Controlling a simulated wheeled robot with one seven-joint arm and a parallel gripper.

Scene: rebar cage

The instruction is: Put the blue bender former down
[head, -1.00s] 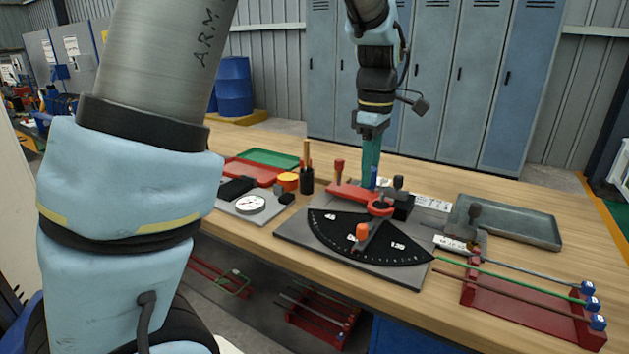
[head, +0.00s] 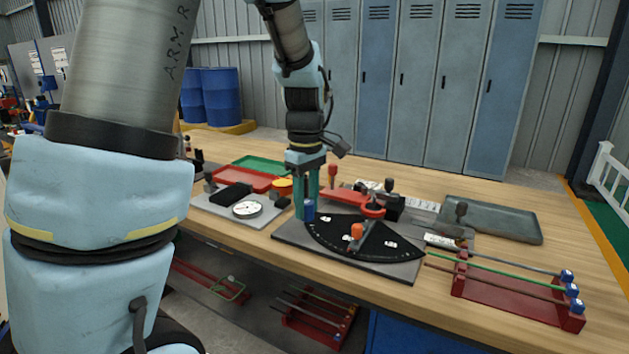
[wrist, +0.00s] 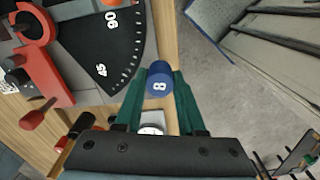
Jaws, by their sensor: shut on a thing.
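The blue bender former (head: 309,210) is a small blue cylinder between my gripper's teal fingers. In the wrist view its face with a white "8" (wrist: 159,84) shows at the fingertips. My gripper (head: 306,196) is shut on it and points down, left of the black angle dial of the bender (head: 290,234). In the wrist view my gripper (wrist: 160,100) holds the former in front of the wooden bench edge. I cannot tell how high it is above the bench.
The bender's red arm (head: 345,194) and orange-topped pin (head: 357,232) stand close by. A round white gauge (head: 247,209) lies to the left, with red (head: 248,180) and green (head: 266,163) trays behind. A grey tray (head: 500,222) and red bar rack (head: 520,300) are at right.

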